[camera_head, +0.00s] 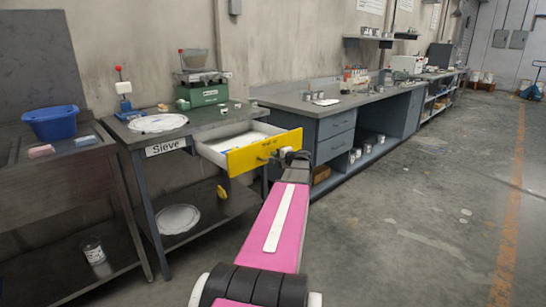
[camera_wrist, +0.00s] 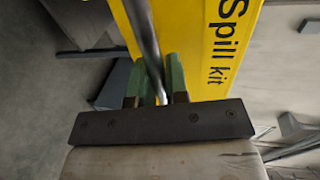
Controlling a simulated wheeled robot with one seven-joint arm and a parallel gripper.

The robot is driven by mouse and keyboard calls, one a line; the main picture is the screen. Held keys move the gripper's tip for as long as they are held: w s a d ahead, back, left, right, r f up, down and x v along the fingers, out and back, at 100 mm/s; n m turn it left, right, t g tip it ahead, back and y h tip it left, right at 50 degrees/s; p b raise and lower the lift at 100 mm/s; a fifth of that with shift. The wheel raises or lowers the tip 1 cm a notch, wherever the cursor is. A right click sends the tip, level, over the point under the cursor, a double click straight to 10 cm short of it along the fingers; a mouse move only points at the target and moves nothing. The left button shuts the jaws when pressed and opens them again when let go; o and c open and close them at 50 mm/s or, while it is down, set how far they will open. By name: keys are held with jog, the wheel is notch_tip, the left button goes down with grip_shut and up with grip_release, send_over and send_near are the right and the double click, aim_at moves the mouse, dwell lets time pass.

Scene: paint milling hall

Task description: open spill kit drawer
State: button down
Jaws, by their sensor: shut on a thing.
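The spill kit drawer (camera_head: 264,152) has a yellow front and stands pulled out from the small table marked "Sieve" (camera_head: 166,147). Its pale inside shows, with something white and blue lying in it. In the wrist view the yellow front (camera_wrist: 205,50) reads "Spill kit", and a grey metal bar handle (camera_wrist: 143,35) runs along it. My gripper (camera_wrist: 154,82) has its green fingers on both sides of the handle, shut on it. In the head view my gripper (camera_head: 290,155) is at the drawer front, and my arm partly hides the handle.
A blue tub (camera_head: 54,122) and a pink sponge (camera_head: 41,151) are on the left table. A long grey bench (camera_head: 335,110) with drawers runs to the back right. The floor (camera_head: 420,200) at right is clear.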

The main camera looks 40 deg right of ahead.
jog(key=c, duration=1.2)
grip_release()
jog(key=shift+o, duration=0.2)
jog(key=a+v, duration=0.1)
jog(key=v, duration=0.9)
jog(key=shift+s+d, duration=0.35)
jog(key=shift+d, duration=0.15)
